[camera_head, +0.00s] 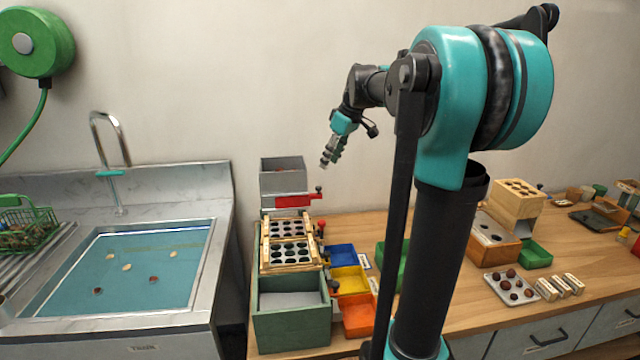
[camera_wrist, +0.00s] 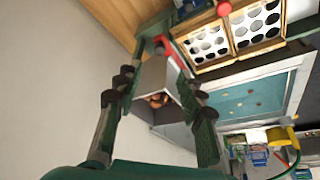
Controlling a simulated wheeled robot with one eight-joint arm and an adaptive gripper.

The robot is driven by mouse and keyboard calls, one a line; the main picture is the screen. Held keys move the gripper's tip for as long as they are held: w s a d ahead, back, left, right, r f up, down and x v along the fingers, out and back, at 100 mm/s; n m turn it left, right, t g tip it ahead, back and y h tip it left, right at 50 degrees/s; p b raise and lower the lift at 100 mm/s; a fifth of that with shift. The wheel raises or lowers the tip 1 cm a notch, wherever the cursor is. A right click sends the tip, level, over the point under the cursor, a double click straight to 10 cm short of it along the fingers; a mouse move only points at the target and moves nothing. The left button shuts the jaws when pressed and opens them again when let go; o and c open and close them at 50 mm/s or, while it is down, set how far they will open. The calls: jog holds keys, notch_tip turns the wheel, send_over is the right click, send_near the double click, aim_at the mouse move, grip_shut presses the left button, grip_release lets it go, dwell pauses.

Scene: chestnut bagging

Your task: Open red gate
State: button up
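The red gate (camera_head: 293,201) is a flat red plate under the grey hopper (camera_head: 283,174), with a small dark-stemmed red knob at its right end. In the wrist view the red gate (camera_wrist: 172,51) shows beyond my fingers, partly hidden. The grey hopper also shows there (camera_wrist: 153,77), with brown chestnuts (camera_wrist: 157,100) inside. My gripper (camera_head: 326,163) hangs in the air above and right of the gate, apart from it. In the wrist view my gripper (camera_wrist: 158,80) has its fingers spread with nothing held between them.
Below the gate stand a wooden sorting frame with holes (camera_head: 289,228) and a green box (camera_head: 290,335). Blue (camera_head: 342,256), yellow (camera_head: 349,281) and orange (camera_head: 358,315) bins sit to the right. A sink (camera_head: 130,265) is at the left. Air around my gripper is free.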

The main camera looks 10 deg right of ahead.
aim_at(319, 187)
jog(key=x, duration=1)
jog(key=shift+f, duration=0.1)
jog(key=shift+c, duration=0.6)
grip_shut()
